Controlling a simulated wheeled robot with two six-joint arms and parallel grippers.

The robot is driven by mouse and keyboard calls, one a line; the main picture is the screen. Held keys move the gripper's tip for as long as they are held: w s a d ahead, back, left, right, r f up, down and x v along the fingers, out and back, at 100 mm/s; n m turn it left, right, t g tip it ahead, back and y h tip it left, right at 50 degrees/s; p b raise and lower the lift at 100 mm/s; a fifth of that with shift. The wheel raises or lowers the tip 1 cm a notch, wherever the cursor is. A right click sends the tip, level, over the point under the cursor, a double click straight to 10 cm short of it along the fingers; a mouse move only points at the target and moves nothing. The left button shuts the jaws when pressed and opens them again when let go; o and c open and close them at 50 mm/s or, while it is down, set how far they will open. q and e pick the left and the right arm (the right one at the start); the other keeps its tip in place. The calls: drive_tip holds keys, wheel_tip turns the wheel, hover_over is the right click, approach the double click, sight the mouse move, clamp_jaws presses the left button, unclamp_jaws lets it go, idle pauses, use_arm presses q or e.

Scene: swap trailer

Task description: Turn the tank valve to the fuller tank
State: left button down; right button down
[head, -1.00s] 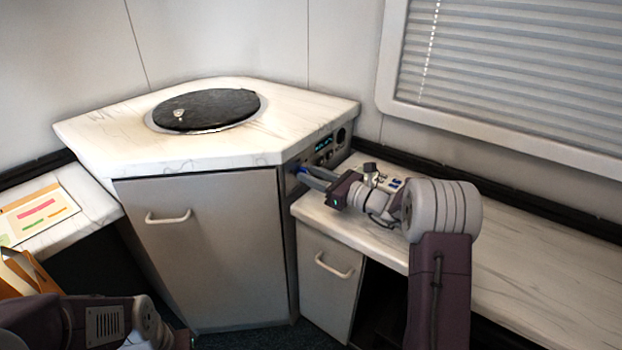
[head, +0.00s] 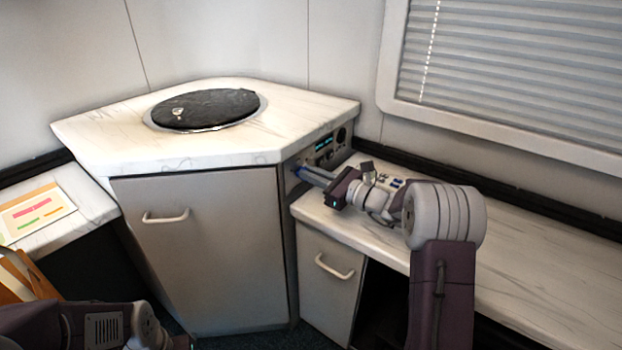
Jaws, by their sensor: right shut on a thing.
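My right gripper (head: 302,171) reaches left to the side panel (head: 322,150) of the corner cabinet, under the white worktop. It is shut on a small blue thing at the panel's near end, which looks like the valve handle; the fingers hide most of it. The display's reading is too small to make out. My left arm (head: 90,325) shows at the bottom left, but its gripper is out of view.
A dark round lid (head: 206,108) lies in the corner worktop (head: 100,140). Small items (head: 390,181) sit on the right counter (head: 540,255) behind my right wrist. A paper with coloured bars (head: 35,212) lies on the left counter. The right counter's right part is clear.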

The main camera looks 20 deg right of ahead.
drive_tip(key=n+b, duration=0.2)
drive_tip(key=b, duration=0.1)
drive_tip(key=n+b, duration=0.3)
drive_tip(key=f+n+b, duration=0.1)
drive_tip(key=n+b, duration=0.1)
drive_tip(key=b, duration=0.1)
drive_tip(key=shift+s+a+b, duration=0.25)
drive_tip(key=shift+a+b, duration=0.05)
drive_tip(key=shift+r+n+b, duration=0.15)
drive_tip(key=shift+n+b, duration=0.95)
drive_tip(key=c, duration=1.5)
unclamp_jaws()
drive_tip(key=shift+r, duration=0.1)
drive_tip(key=p+v, duration=0.3)
drive_tip(key=v, duration=0.5)
drive_tip(key=shift+r, duration=0.15)
drive_tip(key=shift+s+d, duration=0.35)
drive_tip(key=shift+s, duration=0.1)
drive_tip(key=shift+f, duration=0.2)
